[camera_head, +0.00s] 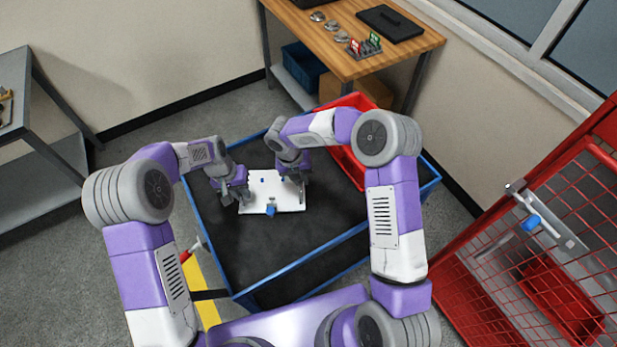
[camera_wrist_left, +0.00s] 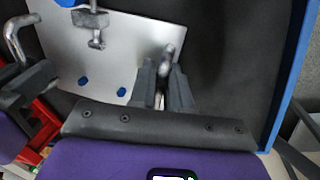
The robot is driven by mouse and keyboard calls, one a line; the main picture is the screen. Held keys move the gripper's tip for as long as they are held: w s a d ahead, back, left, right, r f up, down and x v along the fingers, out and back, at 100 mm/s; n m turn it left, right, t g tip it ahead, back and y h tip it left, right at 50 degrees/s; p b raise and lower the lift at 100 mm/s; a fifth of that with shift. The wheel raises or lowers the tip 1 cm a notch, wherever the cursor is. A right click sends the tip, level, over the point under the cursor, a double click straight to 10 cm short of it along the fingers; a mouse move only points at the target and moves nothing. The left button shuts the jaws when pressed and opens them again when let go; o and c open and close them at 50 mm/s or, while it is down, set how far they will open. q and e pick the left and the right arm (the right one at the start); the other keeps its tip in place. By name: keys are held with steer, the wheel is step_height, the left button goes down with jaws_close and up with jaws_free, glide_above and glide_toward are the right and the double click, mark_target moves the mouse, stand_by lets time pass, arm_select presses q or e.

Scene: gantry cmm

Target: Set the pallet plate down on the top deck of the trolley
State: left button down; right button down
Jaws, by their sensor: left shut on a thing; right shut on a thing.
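The pallet plate (camera_head: 262,188) is a pale flat plate with a blue-tipped clamp and small blue studs. It appears level over the dark top deck (camera_head: 300,240) of the blue-edged trolley; I cannot tell whether it touches the deck. My left gripper (camera_head: 241,201) is shut on the plate's left-end handle, and my right gripper (camera_head: 298,177) is shut at its right end. In the left wrist view, the plate (camera_wrist_left: 120,50) lies beside my left gripper (camera_wrist_left: 162,88), whose fingers close around a metal handle. My right gripper partly shows at that view's left edge.
A red bin (camera_head: 345,167) occupies the deck's right rear, near my right forearm. The front of the deck is clear. A wooden bench (camera_head: 345,66) stands behind, a red mesh cage (camera_head: 540,260) at right, and a grey shelf (camera_head: 50,175) at left.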

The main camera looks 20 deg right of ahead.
arm_select(q)
steer(key=shift+f+b, duration=0.55)
steer(key=shift+f, duration=0.05)
arm_select(e)
steer(key=shift+f, duration=0.7)
arm_select(q)
steer(key=c, duration=1.1)
jaws_free()
arm_select(e)
steer(key=c, duration=1.1)
jaws_free()
steer(key=shift+r, duration=0.15)
arm_select(q)
steer(key=r, duration=0.4)
steer(key=a+r, duration=0.1)
steer(key=r, duration=0.2)
steer(key=a+r, duration=0.1)
steer(key=r, duration=0.3)
steer(key=shift+w+a+r, duration=0.2)
steer(key=shift+w+r, duration=0.05)
steer(key=shift+r, duration=0.1)
arm_select(e)
steer(key=r, duration=0.4)
steer(key=a+r, duration=0.1)
steer(key=r, duration=0.2)
steer(key=a+r, duration=0.1)
steer(key=r, duration=0.3)
steer(key=shift+w+a+r, duration=0.2)
steer(key=shift+r, duration=0.1)
